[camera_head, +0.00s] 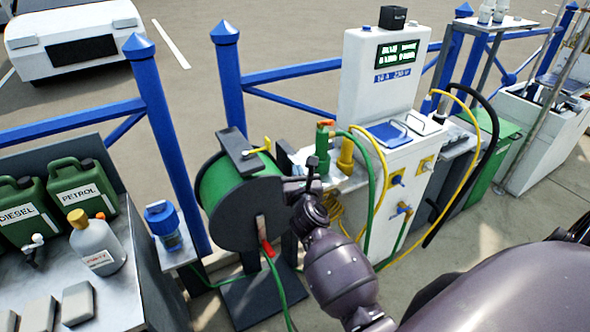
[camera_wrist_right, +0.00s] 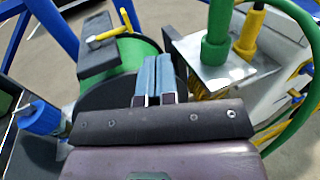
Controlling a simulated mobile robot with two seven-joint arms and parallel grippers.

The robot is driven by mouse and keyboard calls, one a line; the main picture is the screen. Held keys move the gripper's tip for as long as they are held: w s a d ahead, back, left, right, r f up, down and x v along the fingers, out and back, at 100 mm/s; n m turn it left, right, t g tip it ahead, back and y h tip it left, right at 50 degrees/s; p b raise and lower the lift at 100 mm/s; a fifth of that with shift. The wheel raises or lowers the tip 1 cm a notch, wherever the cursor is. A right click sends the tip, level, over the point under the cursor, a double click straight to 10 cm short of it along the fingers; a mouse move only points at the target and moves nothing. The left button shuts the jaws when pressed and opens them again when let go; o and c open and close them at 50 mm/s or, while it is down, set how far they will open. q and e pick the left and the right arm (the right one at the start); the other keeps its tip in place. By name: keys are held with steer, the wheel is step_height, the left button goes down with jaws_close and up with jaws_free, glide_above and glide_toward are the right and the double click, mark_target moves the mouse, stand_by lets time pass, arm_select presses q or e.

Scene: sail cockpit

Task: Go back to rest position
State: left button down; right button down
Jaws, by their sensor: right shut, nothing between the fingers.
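My right gripper (camera_head: 312,172) is raised in the middle of the head view, in front of the right side of the green hose reel (camera_head: 222,190). In the right wrist view its two blue-grey fingers (camera_wrist_right: 155,75) lie side by side, shut, with nothing between them. Behind the fingers in that view are the reel (camera_wrist_right: 125,60) at left and a metal plate with a green fitting (camera_wrist_right: 214,45) at right. My left gripper is not in view.
A white service pedestal (camera_head: 375,95) with hoses stands right of the reel. A blue-capped container (camera_head: 163,222) is on a small ledge at left, beside a bench with green jerrycans (camera_head: 82,188) and a grey bottle (camera_head: 96,243). Blue railing (camera_head: 228,75) runs behind.

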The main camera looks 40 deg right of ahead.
stand_by(0.5)
steer(key=a+r+n+t+y, duration=0.3)
steer(key=a+r+n+t, duration=0.15)
steer(key=n, duration=0.85)
steer(key=s+a+f+n+g+y, duration=0.1)
steer(key=s+a+n+y, duration=0.15)
steer(key=n, duration=0.55)
steer(key=s+a+f+n+y, duration=0.1)
steer(key=a+f+n+y, duration=0.15)
steer(key=n, duration=0.45)
steer(key=s+f+n+g, duration=0.4)
steer(key=s+f+n, duration=0.3)
steer(key=s, duration=0.5)
steer(key=s+f+n+g, duration=0.4)
steer(key=s+f+n, duration=0.3)
steer(key=s+f, duration=0.4)
steer(key=shift+s+f, duration=0.3)
steer(key=shift+s, duration=0.25)
steer(key=shift+a, duration=0.1)
